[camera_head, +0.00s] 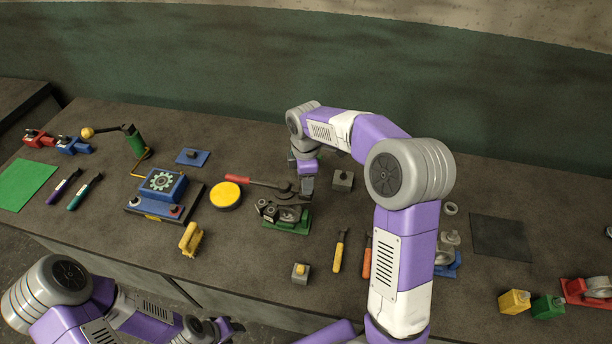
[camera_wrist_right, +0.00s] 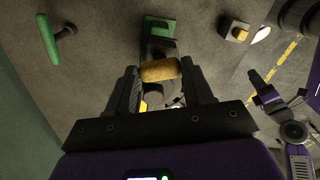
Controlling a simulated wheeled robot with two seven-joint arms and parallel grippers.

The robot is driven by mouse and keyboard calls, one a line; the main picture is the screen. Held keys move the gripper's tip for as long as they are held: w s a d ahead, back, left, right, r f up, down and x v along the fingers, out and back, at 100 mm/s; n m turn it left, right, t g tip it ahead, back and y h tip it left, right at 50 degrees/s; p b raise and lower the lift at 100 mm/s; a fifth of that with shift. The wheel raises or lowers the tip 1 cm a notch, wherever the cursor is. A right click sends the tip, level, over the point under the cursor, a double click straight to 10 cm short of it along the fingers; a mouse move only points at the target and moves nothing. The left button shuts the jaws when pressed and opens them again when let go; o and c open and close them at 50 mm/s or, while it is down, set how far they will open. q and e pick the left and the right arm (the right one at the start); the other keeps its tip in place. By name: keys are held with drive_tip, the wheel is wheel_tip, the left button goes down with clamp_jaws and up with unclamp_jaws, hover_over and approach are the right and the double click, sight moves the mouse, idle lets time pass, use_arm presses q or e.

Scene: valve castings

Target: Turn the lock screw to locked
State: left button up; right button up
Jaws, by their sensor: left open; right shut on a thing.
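A dark metal casting on a green base (camera_head: 288,226) stands at mid-table in the head view. The green base also shows at the top of the right wrist view (camera_wrist_right: 158,27). My right gripper (camera_head: 305,178) is over this fixture, coming in from the right. In the right wrist view, its fingers (camera_wrist_right: 160,82) are shut on a short brass-coloured cylinder (camera_wrist_right: 160,70), which looks like the lock screw's head. The gripper hides it in the head view. I cannot read its locked or unlocked position. My left gripper (camera_head: 222,330) is open and empty near the table's front edge, apart from the fixture.
A red-handled tool (camera_head: 250,183) lies just left of the fixture, with a yellow round part (camera_head: 226,195) beside it. A grey block (camera_head: 343,180) stands behind right, another block (camera_head: 300,273) in front. Yellow (camera_head: 340,250) and orange (camera_head: 367,258) handled tools lie right.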

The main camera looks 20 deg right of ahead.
drive_tip(key=m, duration=0.5)
drive_tip(key=shift+r+m+p, duration=0.1)
drive_tip(key=shift+m+p, duration=0.2)
drive_tip(key=shift+p, duration=0.1)
drive_tip(key=m, duration=0.5)
drive_tip(key=shift+p, duration=0.3)
drive_tip(key=m, duration=0.6)
drive_tip(key=shift+w+p, duration=0.1)
drive_tip(key=shift+p, duration=0.2)
drive_tip(key=m, duration=0.5)
drive_tip(key=shift+r+p, duration=0.1)
drive_tip(key=shift+p, duration=0.3)
drive_tip(key=shift+m, duration=0.3)
drive_tip(key=o, duration=1.1)
drive_tip(key=shift+c, duration=0.2)
drive_tip(key=shift+r, duration=3.7)
